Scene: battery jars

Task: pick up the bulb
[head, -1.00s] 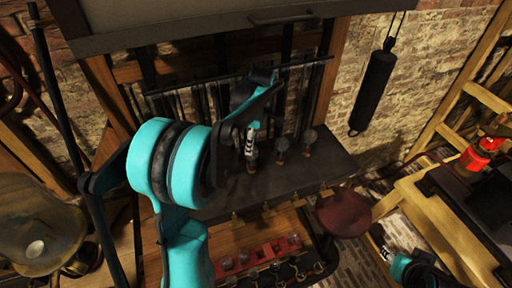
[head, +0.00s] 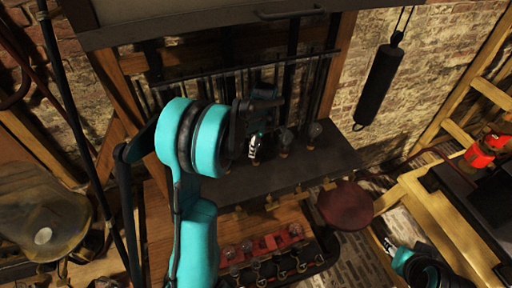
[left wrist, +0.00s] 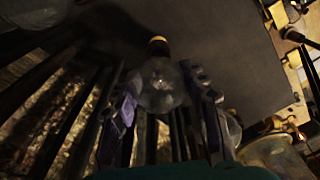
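A clear round bulb (left wrist: 160,88) with a brassy base stands between the two fingers of my left gripper (left wrist: 162,100) in the left wrist view. The fingers are apart, one on each side of the glass; I cannot tell whether they touch it. In the head view my left gripper (head: 254,148) points down at the dark shelf and hides this bulb. Two more bulbs stand on the shelf to its right, a nearer one (head: 286,138) and a farther one (head: 314,131). My right gripper (head: 388,246) is partly visible at the lower right; its fingers are unclear.
The dark shelf (head: 325,160) is bare at its right end. Dark vertical bars stand behind it. Below is a red rack (head: 270,243) with several glass pieces. A round dark red stool (head: 345,205) stands to the right. A black cylinder (head: 379,85) hangs by the brick wall.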

